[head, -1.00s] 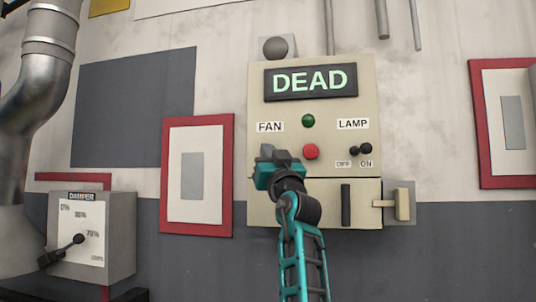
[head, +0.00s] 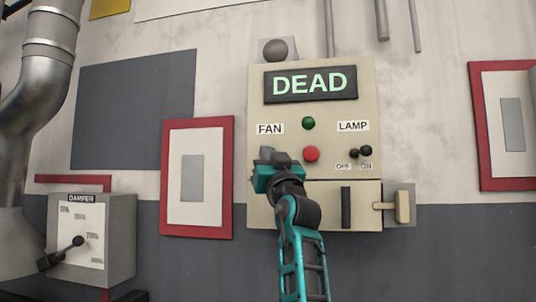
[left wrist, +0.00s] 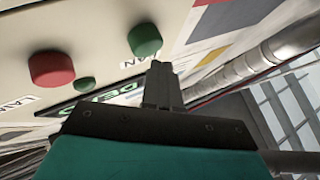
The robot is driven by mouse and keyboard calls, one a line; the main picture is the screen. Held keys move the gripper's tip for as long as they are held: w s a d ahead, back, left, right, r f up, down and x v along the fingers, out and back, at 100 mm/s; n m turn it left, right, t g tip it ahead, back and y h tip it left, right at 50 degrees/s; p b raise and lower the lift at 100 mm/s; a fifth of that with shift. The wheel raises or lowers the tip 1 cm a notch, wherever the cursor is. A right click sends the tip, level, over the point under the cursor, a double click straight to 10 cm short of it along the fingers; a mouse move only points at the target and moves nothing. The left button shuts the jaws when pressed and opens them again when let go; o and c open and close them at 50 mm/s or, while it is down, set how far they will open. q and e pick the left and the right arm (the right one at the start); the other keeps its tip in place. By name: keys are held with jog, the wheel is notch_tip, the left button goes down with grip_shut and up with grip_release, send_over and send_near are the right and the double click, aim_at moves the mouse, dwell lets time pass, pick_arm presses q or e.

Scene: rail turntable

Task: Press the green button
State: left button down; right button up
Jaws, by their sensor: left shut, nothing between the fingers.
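A beige control box (head: 350,100) hangs on the wall with a lit "DEAD" sign (head: 311,83). The left wrist view shows a large green button (left wrist: 145,40) near the "FAN" label, beside a red button (left wrist: 50,68). In the head view my left gripper (head: 268,155) is below the "FAN" label (head: 270,129) and hides that green button. The red button (head: 311,154) shows right of it. My left gripper's fingertips (left wrist: 158,68) are shut and empty, close to the green button; I cannot tell whether they touch it. My right gripper is not in view.
A small green dome (head: 308,123) sits above the red button. A lamp switch (head: 360,151) is at the right, with a black handle (head: 346,207) and a beige lever (head: 402,206) lower down. A damper box (head: 120,235) is at the left.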

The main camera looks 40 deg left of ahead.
pick_arm(q)
jog(key=shift+s, duration=0.15)
jog(key=shift+s+d+p, duration=0.25)
jog(key=shift+s+d, duration=0.15)
jog(key=shift+s, duration=0.35)
jog(key=shift+s+d+p, duration=0.2)
jog(key=shift+s+d, duration=0.25)
jog(key=shift+s, duration=0.25)
jog(key=shift+s+d+p, duration=0.25)
jog(key=shift+s+d, duration=0.15)
jog(key=shift+s, duration=0.35)
